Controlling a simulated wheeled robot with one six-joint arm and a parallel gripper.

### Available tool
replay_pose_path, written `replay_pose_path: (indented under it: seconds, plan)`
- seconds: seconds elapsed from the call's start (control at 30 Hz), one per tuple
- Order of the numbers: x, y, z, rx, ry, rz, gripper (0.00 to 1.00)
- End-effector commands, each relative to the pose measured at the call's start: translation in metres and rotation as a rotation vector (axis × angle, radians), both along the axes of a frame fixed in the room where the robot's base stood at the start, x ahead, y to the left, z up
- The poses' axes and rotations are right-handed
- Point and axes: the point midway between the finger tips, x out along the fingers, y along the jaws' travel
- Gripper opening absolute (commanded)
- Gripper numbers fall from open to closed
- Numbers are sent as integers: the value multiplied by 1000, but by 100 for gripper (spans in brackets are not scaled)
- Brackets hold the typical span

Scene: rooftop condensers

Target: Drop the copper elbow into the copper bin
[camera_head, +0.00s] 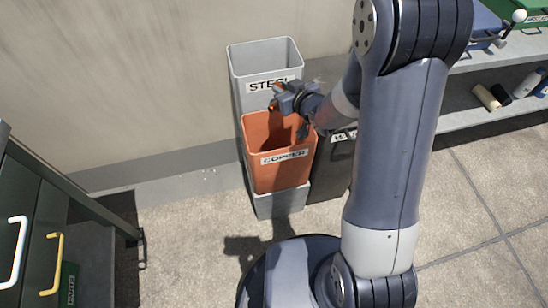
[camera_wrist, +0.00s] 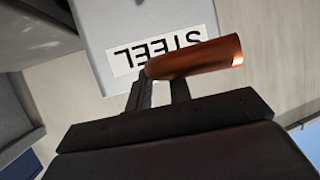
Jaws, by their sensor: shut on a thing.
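My gripper (camera_wrist: 162,92) is shut on the copper elbow (camera_wrist: 205,57), a shiny copper-coloured pipe piece. In the wrist view the elbow shows in front of the white STEEL label. My gripper in the head view (camera_head: 279,96) is above the back part of the copper bin's opening, close to the front of the steel bin. Only a small bit of the elbow shows there. The inside bottom of the copper bin is hidden.
The grey steel bin (camera_head: 262,58) stands right behind the copper bin, against the wall. A dark bin (camera_head: 338,165) stands to its right, partly hidden by my arm. A shelf (camera_head: 490,112) is at right, and a drawer cabinet (camera_head: 30,205) at left.

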Motion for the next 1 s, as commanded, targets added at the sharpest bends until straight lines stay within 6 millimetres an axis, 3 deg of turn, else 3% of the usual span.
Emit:
replay_pose_path:
  seconds: [0.4,0.77,0.8,1.0]
  plan:
    - [0,0,-49,0,0,-1,0]
    - [0,0,-54,0,-1,-1,0]
    - [0,0,-54,0,-1,-1,20]
    - [0,0,-54,1,-1,-1,37]
